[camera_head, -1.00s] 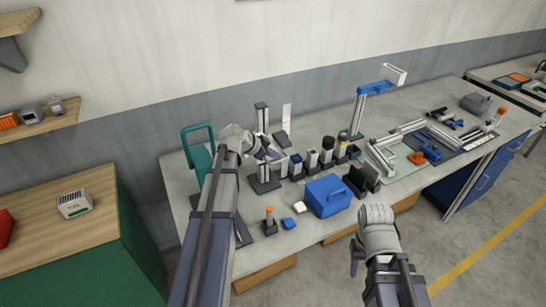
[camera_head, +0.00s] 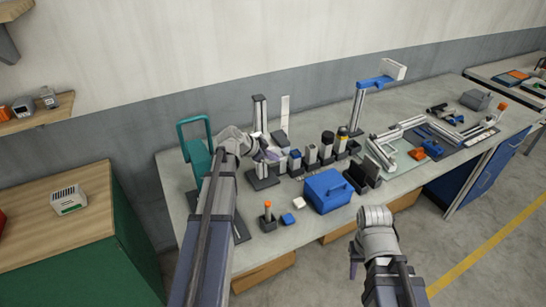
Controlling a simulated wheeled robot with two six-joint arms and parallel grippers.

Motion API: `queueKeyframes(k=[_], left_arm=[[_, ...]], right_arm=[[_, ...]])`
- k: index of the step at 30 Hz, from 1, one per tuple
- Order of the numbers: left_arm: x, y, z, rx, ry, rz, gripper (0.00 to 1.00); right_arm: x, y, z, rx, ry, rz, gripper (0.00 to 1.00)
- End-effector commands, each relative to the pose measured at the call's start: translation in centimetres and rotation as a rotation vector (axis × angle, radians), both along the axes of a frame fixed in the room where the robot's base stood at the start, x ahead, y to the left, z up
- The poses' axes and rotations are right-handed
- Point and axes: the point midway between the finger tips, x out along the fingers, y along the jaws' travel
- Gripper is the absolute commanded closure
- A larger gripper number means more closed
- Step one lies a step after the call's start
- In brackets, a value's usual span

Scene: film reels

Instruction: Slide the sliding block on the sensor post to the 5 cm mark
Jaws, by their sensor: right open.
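The sensor post (camera_head: 259,113) is an upright metal post on a dark base plate (camera_head: 263,181), left of the middle of the workbench. A pale ruler-like strip (camera_head: 285,112) stands upright just behind it to the right. My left gripper (camera_head: 267,152) is at the post, around its middle height, and covers part of it. The sliding block cannot be made out, as the gripper is in front of that part. Whether the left jaws are open or grip anything is too small to tell. My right gripper (camera_head: 355,262) is open and empty, off the bench's front edge.
A teal frame (camera_head: 196,150) stands left of the post. A row of dark-based cylinders (camera_head: 326,146) is to its right. A tall blue-armed stand (camera_head: 358,110) is farther right.

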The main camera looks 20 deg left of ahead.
Motion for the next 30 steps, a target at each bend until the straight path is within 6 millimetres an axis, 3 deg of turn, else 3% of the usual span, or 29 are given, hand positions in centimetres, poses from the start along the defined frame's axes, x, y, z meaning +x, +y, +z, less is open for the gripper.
queueKeyframes(k=[1,9,23,30], left_arm=[[-0.1,0.1,-2.0,0.004,0.005,-0.002,1.0],[-0.1,0.1,-5.4,0.005,0.005,-0.002,1.0],[-0.2,0.1,-5.3,0.006,0.009,-0.004,1.0],[-0.1,-0.7,-3.9,0.003,0.006,-0.003,1.0]], right_arm=[[0.0,0.0,-1.9,0.0,0.0,0.001,0.59],[0.0,0.0,-5.3,0.0,0.0,0.0,0.59],[0.0,0.0,-5.1,0.0,0.0,0.0,0.59],[0.0,0.0,-3.7,0.0,0.0,0.0,0.59]])
